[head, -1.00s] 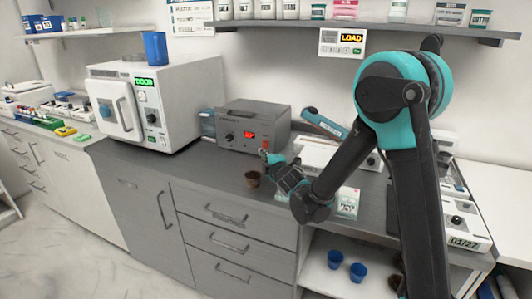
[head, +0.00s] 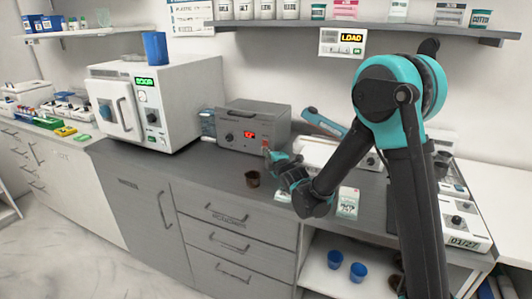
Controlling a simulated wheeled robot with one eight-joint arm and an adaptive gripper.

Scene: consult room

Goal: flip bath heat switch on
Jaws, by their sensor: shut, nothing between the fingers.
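The grey bath unit (head: 235,122) stands on the dark counter against the wall, with a lit red display (head: 250,134) and a dark knob on its front. A small reddish part (head: 265,143) shows at the right end of its front, by my fingertips. I cannot make out whether it is the heat switch or which way it is set. My gripper (head: 269,154) is shut and empty. It reaches in from the right, its tips close to the unit's right front. I cannot tell whether they touch it.
A white oven-like unit (head: 150,105) stands further left. A white carton (head: 347,202) stands right of my wrist. Two blue cups (head: 346,265) sit on the lower shelf.

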